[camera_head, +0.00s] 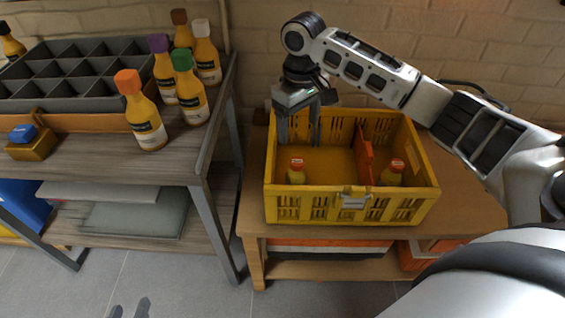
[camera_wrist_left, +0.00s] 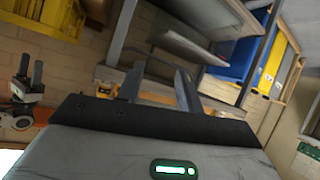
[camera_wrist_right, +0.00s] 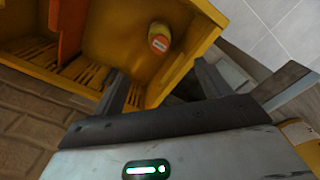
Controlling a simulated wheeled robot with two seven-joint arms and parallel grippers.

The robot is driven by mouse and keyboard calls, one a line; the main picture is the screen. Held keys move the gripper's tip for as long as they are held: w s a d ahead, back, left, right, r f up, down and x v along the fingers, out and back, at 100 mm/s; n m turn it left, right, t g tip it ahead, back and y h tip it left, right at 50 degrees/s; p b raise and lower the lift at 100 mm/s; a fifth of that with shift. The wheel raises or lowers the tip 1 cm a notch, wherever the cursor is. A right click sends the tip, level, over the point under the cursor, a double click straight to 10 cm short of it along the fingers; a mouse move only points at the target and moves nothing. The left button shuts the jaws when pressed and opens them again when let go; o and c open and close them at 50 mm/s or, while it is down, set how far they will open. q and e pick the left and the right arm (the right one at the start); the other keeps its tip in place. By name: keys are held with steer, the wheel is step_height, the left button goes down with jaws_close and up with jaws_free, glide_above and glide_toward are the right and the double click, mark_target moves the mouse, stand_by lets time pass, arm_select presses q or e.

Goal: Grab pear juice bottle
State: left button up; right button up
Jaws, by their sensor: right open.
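Juice bottles with yellow-orange bodies stand on the left table: an orange-capped one (camera_head: 143,112), a green-capped one (camera_head: 188,88), a purple-capped one (camera_head: 163,70), a white-capped one (camera_head: 206,53) and a brown-capped one (camera_head: 181,29). Their labels are too small to read, so I cannot tell which is pear. Two bottles with orange-red caps stand in the yellow crate, one at left (camera_head: 296,172), one at right (camera_head: 392,173). My right gripper (camera_head: 299,128) is open and empty, pointing down over the crate's back left corner. My left gripper (camera_head: 130,307) is open and empty, low in front of the table.
The yellow crate (camera_head: 352,210) with a red divider (camera_head: 364,156) sits on a wooden table (camera_head: 250,213). A grey compartment tray (camera_head: 62,103) and a small yellow-and-blue box (camera_head: 31,143) stand on the left table (camera_head: 100,163). A gap separates the tables. A brick wall is behind.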

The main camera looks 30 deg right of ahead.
mark_target(297, 170)
step_height(297, 170, down, 9)
steer(key=shift+f+b, duration=0.15)
steer(key=shift+b, duration=0.7)
steer(key=shift+f, duration=0.6)
step_height(297, 170, down, 4)
steer(key=shift+s+f+b, duration=0.1)
steer(key=shift+b, duration=0.5)
steer(key=shift+f, duration=0.55)
arm_select(q)
steer(key=shift+s+f, duration=0.25)
steer(key=shift+f, duration=0.65)
arm_select(e)
steer(key=shift+c, duration=0.9)
arm_select(q)
steer(key=shift+d, duration=0.1)
arm_select(e)
steer(key=c, duration=1.1)
